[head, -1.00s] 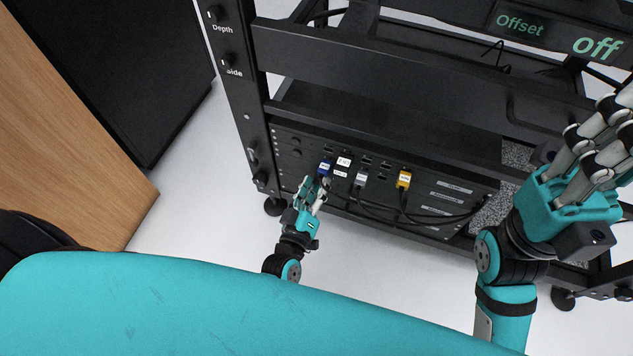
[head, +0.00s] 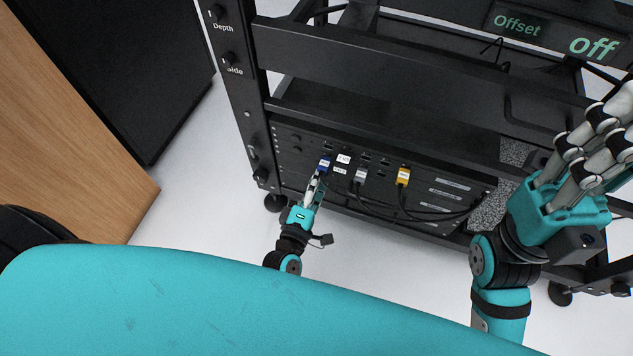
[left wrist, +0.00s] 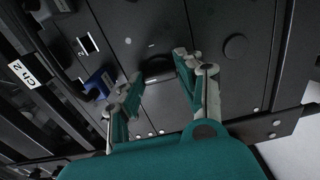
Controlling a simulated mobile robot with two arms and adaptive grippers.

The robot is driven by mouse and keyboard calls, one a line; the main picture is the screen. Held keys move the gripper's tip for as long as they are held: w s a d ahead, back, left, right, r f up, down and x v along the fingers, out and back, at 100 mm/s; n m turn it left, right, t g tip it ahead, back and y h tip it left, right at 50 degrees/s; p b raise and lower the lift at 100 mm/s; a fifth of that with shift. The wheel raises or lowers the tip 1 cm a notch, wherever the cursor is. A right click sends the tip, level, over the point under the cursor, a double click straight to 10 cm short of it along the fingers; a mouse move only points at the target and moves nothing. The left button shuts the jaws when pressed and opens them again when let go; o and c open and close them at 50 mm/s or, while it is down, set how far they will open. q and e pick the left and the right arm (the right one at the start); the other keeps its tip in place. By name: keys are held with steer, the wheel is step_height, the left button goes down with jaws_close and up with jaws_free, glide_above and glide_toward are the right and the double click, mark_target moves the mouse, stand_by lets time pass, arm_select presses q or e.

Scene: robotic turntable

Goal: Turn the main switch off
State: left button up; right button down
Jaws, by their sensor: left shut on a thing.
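My left gripper (head: 316,181) is at the front of the low black panel (head: 285,157), just below a blue plug (head: 325,164). In the left wrist view its two fingers (left wrist: 160,80) stand either side of a dark rounded knob (left wrist: 158,68), seemingly the main switch, and are shut on it. No label on the knob can be read, and its turned position cannot be told. In the head view the fingers hide it. My right gripper (head: 603,135) is at the right edge, in front of the rack and away from the panel; its fingertips are not clear.
A grey plug (head: 360,175) and a yellow plug (head: 403,176) with black cables sit right of the blue one. The black rack frame (head: 390,52) overhangs the panel. A display (head: 594,46) reads "off" beside "Offset". Free floor (head: 190,190) lies left of the rack.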

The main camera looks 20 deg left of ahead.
arm_select(q)
steer(key=shift+w+n, duration=0.1)
steer(key=shift+n, duration=0.2)
steer(key=o, duration=1.2)
steer(key=shift+c, duration=0.2)
steer(key=s, duration=1.2)
steer(key=shift+a, duration=0.2)
